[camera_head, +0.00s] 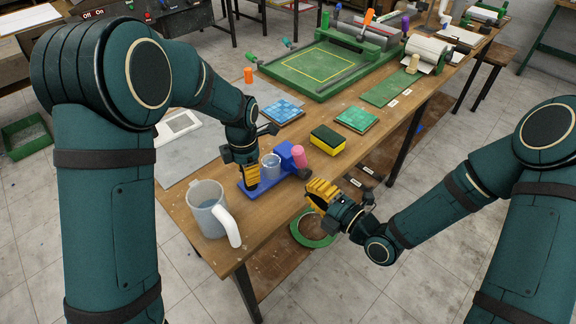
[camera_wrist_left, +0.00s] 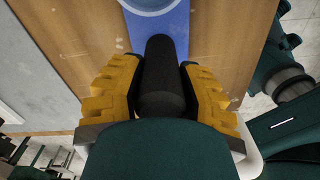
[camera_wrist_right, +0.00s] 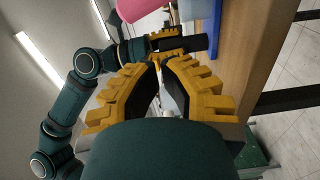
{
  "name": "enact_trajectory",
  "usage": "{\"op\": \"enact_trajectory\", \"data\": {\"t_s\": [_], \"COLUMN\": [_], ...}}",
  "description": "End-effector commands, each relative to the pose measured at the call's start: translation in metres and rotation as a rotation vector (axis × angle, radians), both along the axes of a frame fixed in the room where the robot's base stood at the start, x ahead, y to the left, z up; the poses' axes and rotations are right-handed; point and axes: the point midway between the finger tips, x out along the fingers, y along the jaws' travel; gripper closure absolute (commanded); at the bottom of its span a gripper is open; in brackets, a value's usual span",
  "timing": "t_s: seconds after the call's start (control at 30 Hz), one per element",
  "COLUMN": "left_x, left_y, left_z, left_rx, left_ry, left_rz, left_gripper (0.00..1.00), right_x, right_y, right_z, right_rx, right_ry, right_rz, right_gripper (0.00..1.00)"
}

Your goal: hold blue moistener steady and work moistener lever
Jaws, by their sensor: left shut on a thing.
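The blue moistener (camera_head: 285,158) stands on the bench near its front end, with a clear cup and a pink lever grip (camera_head: 299,157). My left gripper (camera_head: 251,177) is shut on a dark upright post (camera_wrist_left: 160,65) at the moistener's near left end; the post shows between its yellow fingers in the left wrist view. My right gripper (camera_head: 318,195) is empty, its fingers a little apart, off the bench's right edge, below and right of the pink grip. In the right wrist view, the pink grip (camera_wrist_right: 140,8) and blue body (camera_wrist_right: 206,12) are above its fingertips.
A clear pitcher (camera_head: 208,212) with a white handle stands left of the moistener. A green press frame (camera_head: 335,65) is further back. Open floor lies right of the bench.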

Motion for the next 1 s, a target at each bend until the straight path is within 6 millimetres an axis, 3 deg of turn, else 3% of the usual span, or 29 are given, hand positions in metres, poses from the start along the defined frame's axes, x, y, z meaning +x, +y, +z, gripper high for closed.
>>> {"op": "enact_trajectory", "data": {"t_s": [0.3, 0.77, 1.0], "left_x": [-0.002, -0.002, -0.002], "left_y": [0.0, 0.001, 0.0], "left_z": [-0.002, -0.002, -0.002], "left_rx": [0.002, 0.002, 0.002], "left_ry": [0.007, 0.007, 0.008], "left_rz": [0.0, 0.0, 0.0], "left_gripper": [1.0, 1.0, 1.0], "right_x": [-0.014, -0.014, 0.002], "right_y": [0.015, 0.017, 0.038], "right_z": [-0.004, -0.004, -0.005], "right_rx": [-0.189, -0.207, -0.204], "right_ry": [-0.219, -0.24, -0.242], "right_rz": [0.025, 0.027, 0.029], "right_gripper": [1.0, 1.0, 1.0]}}
